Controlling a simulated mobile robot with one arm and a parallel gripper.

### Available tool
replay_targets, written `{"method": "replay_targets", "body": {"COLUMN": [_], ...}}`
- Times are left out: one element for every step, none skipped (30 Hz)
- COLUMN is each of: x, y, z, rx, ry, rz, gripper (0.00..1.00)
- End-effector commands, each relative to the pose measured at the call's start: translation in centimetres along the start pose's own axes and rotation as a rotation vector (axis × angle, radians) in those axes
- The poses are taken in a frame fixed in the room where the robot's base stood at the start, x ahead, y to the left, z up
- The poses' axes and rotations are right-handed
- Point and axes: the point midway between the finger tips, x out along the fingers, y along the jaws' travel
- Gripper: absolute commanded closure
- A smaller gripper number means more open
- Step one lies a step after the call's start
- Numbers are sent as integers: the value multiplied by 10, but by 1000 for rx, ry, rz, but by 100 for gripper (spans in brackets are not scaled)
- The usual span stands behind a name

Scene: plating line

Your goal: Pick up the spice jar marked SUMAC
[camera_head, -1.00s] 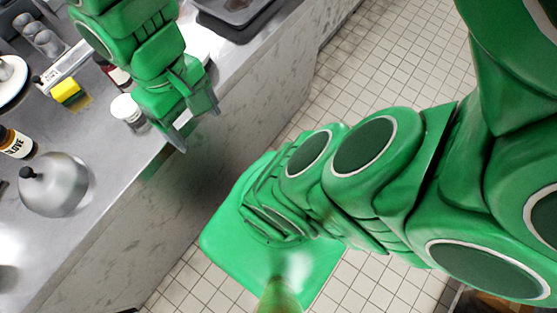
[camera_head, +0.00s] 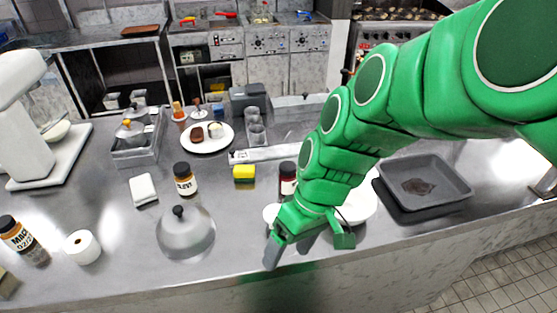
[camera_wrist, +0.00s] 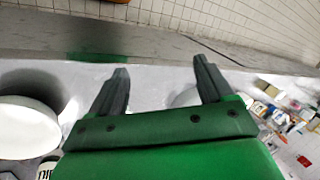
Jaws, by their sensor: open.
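No label reading SUMAC is legible. A dark-capped jar with dark red contents (camera_head: 288,178) stands behind my gripper in the head view, its label too small to read. A small white-lidded container (camera_head: 271,213) is partly hidden by my gripper. The jar marked CLOVE (camera_head: 185,181) stands further left, and one whose label seems to start MAC (camera_head: 22,240) stands at the far left. My gripper (camera_head: 308,246) is open and empty near the counter's front edge; its spread fingers also show in the wrist view (camera_wrist: 161,66). A partly cut-off lettered label (camera_wrist: 46,169) shows at bottom left there.
The counter is clear between the dome and the gripper.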

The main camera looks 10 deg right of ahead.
Motion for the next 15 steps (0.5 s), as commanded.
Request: {"method": "replay_targets", "body": {"x": [2, 3, 4, 5, 5, 5, 5, 4, 4, 4, 3, 1, 0, -1, -2], "y": [1, 2, 2, 4, 5, 8, 10, 12, 15, 18, 22, 26, 31, 35, 40], "z": [-11, -18, -27, -33, -40, -49, -56, -62, -70, -76, -83, -91, -97, -103, -110], "rx": [-41, -70, -109, -136, -163, -198, -223, -246, -278, -300, -322, -349, -369, -387, -410], "ry": [28, 47, 74, 95, 119, 153, 178, 204, 238, 265, 294, 335, 364, 393, 433], "rz": [-40, -61, -88, -106, -123, -143, -156, -170, -189, -199, -207, -216, -220, -226, -233], "gripper": [20, 20, 20, 20, 20, 20, 20, 20, 20, 20, 20, 20, 20, 20, 20]}}
